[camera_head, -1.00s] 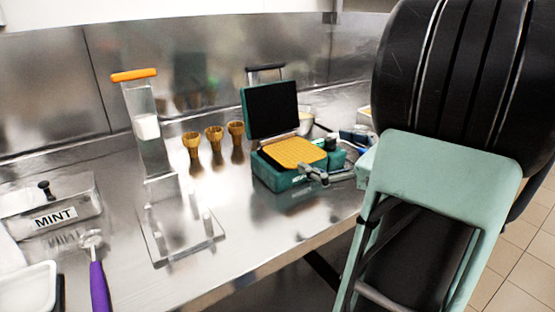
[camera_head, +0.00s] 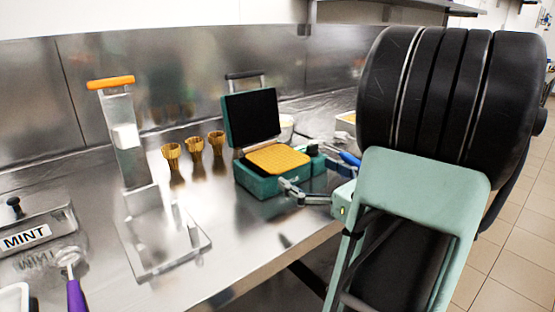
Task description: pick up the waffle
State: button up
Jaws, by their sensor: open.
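The golden waffle (camera_head: 279,158) lies flat on the lower plate of the teal waffle iron (camera_head: 262,185) in the head view. The iron's lid (camera_head: 251,116) stands open behind it, with its handle up. My gripper (camera_head: 292,188) is open at the front right side of the iron, close to its body and near the waffle's right front edge. It does not hold the waffle. My arm's bulk covers the right of the view, and the far finger is hard to make out.
Several waffle cones (camera_head: 195,150) stand left of the iron. A MINT container (camera_head: 28,236) and a purple-handled scoop (camera_head: 75,292) are at the left front. A bowl (camera_head: 286,128) sits behind the iron.

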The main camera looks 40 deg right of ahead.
aim_at(294, 166)
jog(key=w, duration=0.4)
jog(key=shift+w+a+f+b, duration=0.15)
jog(key=shift+w+a+b, duration=0.1)
jog(key=shift+a+b, duration=0.1)
jog(key=c, duration=0.7)
